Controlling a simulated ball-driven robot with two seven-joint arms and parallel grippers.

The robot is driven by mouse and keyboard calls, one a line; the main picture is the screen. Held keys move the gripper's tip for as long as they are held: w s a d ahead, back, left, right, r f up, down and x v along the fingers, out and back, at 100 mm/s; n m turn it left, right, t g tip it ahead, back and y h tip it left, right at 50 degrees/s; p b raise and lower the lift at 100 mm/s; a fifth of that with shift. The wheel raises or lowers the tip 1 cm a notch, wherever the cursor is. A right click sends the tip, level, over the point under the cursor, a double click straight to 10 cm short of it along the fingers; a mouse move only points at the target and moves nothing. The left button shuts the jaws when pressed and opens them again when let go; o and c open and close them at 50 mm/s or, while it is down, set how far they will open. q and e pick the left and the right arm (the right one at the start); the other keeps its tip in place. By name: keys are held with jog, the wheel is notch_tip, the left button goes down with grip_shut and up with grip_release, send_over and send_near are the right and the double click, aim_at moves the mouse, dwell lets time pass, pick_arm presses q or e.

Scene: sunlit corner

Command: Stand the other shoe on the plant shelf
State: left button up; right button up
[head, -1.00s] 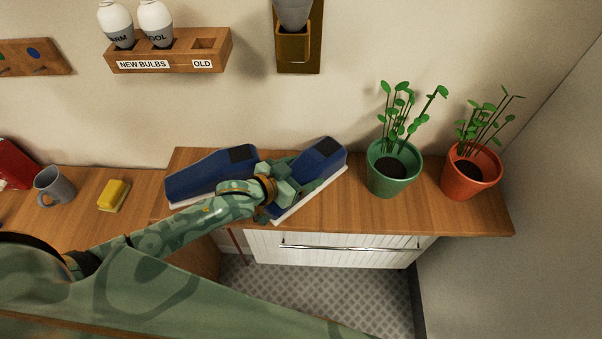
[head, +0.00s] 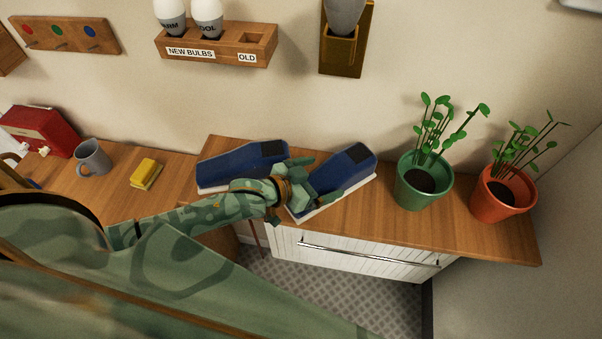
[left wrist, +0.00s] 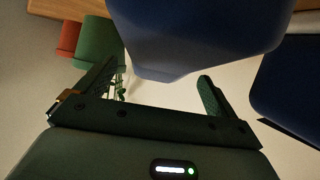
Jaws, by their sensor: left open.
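Two dark blue shoes with pale soles stand side by side on the wooden plant shelf (head: 400,226). The left shoe (head: 232,167) is partly covered by my left arm. The right shoe (head: 352,163) lies slanted, its near left end by my left gripper (head: 322,181). That gripper is open, its fingers spread at this end of the shoe. In the left wrist view a blue shoe (left wrist: 200,35) fills the top middle, just past the open fingers (left wrist: 157,85), and the other shoe (left wrist: 288,90) shows at the right edge. My right gripper is not in view.
A green pot (head: 424,190) and an orange pot (head: 497,200) with plants stand right of the shoes. A yellow sponge (head: 147,173), grey mug (head: 93,158) and red box (head: 40,130) are at left. A bulb holder (head: 230,45) hangs above.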

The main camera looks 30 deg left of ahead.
pick_arm(q)
jog(key=p+v, duration=0.1)
jog(key=v, duration=0.7)
jog(key=shift+s+a+r, duration=0.1)
jog(key=shift+s+a, duration=0.05)
jog(key=shift+s, duration=0.05)
dwell(1.2)
dwell(0.5)
